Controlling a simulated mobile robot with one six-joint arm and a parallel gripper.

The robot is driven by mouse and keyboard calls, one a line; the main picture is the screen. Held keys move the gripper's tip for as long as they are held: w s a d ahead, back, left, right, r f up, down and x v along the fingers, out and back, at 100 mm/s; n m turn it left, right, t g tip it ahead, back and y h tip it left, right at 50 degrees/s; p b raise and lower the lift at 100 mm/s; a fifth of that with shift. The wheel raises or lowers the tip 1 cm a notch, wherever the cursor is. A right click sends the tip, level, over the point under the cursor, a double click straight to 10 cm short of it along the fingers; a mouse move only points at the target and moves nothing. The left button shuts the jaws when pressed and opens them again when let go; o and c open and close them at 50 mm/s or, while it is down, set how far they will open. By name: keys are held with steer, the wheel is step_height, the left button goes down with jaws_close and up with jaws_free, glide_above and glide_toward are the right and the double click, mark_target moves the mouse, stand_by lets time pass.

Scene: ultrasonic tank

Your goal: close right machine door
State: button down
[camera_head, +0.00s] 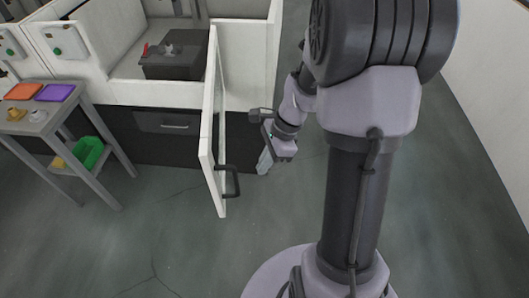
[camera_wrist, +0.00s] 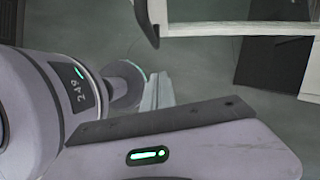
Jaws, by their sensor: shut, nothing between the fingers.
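The machine door (camera_head: 211,140) is a white-framed panel with a clear pane, standing open and jutting out toward me from the white machine (camera_head: 244,50). Its dark handle (camera_head: 231,183) is on the right face near the lower outer end. My gripper (camera_head: 264,162) is right of the door, apart from it, with its fingers pointing down. In the wrist view the fingers (camera_wrist: 158,92) are together and empty, partly hidden behind my wrist housing. The door edge (camera_wrist: 240,29) runs along the top there, with the handle (camera_wrist: 147,22) at its left end, clear of the fingers.
Inside the machine sits a dark box (camera_head: 174,60) with a red part. A dark drawer front (camera_head: 160,122) is below. A grey cart (camera_head: 75,118) at left holds orange and purple trays and a green bin (camera_head: 90,152). The floor (camera_head: 150,240) before the door is clear.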

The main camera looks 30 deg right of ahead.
steer(key=a, duration=0.1)
steer(key=a+f+b, duration=0.1)
steer(key=a, duration=0.1)
steer(key=w+a+f, duration=0.1)
steer(key=a, duration=0.1)
steer(key=shift+f, duration=0.2)
steer(key=shift+w, duration=0.1)
